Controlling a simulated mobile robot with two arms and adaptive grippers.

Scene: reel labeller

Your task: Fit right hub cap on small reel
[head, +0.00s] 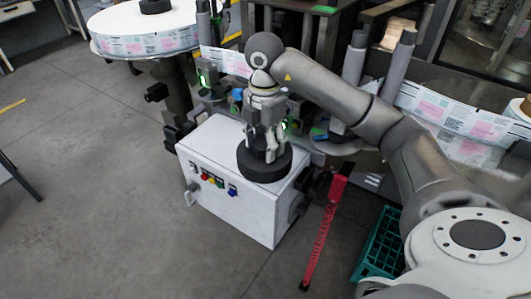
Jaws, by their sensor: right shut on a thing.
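My right gripper (270,157) points down over the white control box and is shut on a thick dark round cap (263,172), which looks like the hub cap. The cap is at the top of the box; I cannot tell whether it rests there or is held just above. The fingers hide part of it. A large white reel (145,42) with printed labels around its side lies flat at upper left, with a dark hub (157,6) on top. Which thing is the small reel is not clear. My left gripper is not in view.
The white control box (232,208) has coloured buttons on its front. A printed label web (462,113) runs past grey rollers on the right. A red perforated bar (323,235) and a green crate (377,245) are at lower right. The floor at left is mostly clear.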

